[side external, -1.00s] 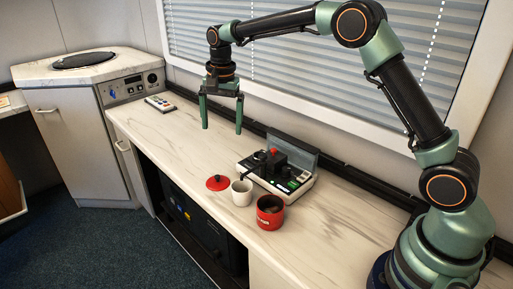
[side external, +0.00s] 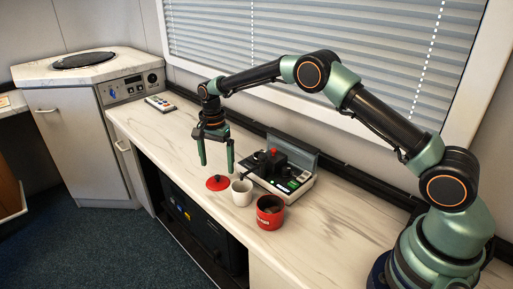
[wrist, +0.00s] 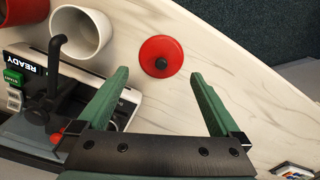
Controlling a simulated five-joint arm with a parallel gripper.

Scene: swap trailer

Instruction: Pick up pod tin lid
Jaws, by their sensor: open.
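The pod tin lid (side external: 217,183) is a red disc with a dark knob, lying flat on the white marbled counter. In the wrist view the lid (wrist: 161,56) is at the upper middle, beyond and between the fingertips. My gripper (side external: 216,168) is open and empty, pointing down above the counter just behind the lid. In the wrist view its two green fingers (wrist: 159,75) are spread wide, apart from the lid. The red pod tin (side external: 270,212) stands open to the right, with dark contents.
A white cup (side external: 242,191) stands between the lid and the tin. Behind them is a black and white machine (side external: 285,174) with a spout and red knob. A remote (side external: 160,103) lies far left. The counter's front edge (side external: 201,204) is close to the lid.

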